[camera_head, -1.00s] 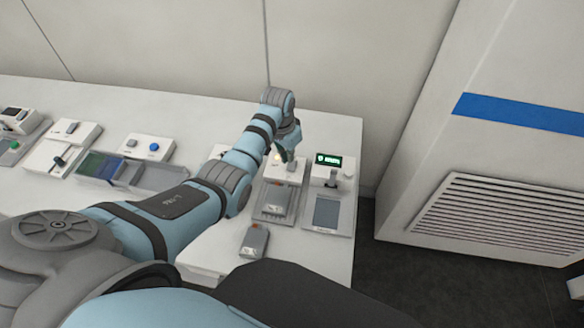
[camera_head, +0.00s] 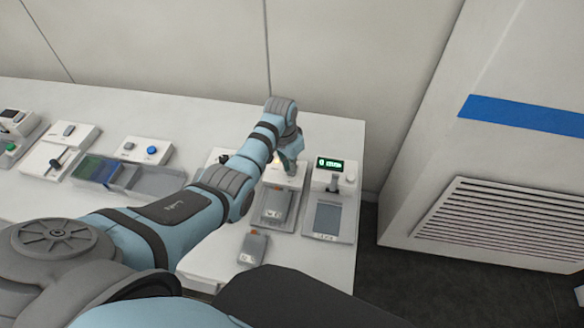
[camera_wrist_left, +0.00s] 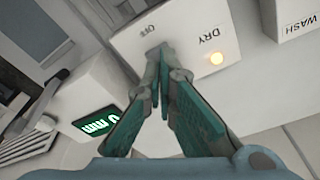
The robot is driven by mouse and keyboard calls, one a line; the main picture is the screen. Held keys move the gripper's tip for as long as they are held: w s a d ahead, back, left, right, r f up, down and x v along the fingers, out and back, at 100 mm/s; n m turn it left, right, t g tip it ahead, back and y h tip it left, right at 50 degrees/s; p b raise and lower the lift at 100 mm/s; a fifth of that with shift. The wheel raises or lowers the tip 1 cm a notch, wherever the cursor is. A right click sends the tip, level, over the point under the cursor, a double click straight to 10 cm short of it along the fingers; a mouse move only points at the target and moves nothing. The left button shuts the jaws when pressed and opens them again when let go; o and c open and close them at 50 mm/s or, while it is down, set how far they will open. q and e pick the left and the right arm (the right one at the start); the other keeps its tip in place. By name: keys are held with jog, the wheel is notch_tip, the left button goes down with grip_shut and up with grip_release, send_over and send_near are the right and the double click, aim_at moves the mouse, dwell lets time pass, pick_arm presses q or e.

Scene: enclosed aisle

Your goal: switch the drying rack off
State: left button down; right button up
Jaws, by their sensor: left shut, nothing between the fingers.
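The drying rack's white control box (camera_wrist_left: 235,85) carries the labels OFF and DRY in the left wrist view. An orange lamp (camera_wrist_left: 217,58) glows beside DRY. In the head view the box (camera_head: 268,174) stands behind a tray holding a grey item (camera_head: 273,208). My left gripper (camera_wrist_left: 164,52) is shut and empty, its tips at the box face between the two labels. It also shows from above in the head view (camera_head: 290,170). The fingers cover the switch area, so I cannot tell the switch's position or whether they touch it. My right gripper is not in view.
A unit with a green display (camera_head: 330,164) stands close on the right. A loose grey item (camera_head: 253,248) lies in front. Other small units, including one with a blue button (camera_head: 152,150), stand left on the white table (camera_head: 190,112). A vented cabinet (camera_head: 500,215) is at right.

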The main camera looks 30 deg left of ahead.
aim_at(291, 173)
pick_arm(q)
jog(key=shift+s, duration=0.1)
jog(key=shift+f+b, duration=0.75)
jog(key=shift+f, duration=0.3)
dwell(0.9)
notch_tip(291, 173, up, 6)
jog(key=p, duration=0.6)
jog(key=shift+f, duration=0.15)
jog(key=shift+r+p, duration=0.3)
jog(key=shift+r, duration=0.45)
jog(key=shift+f, duration=0.1)
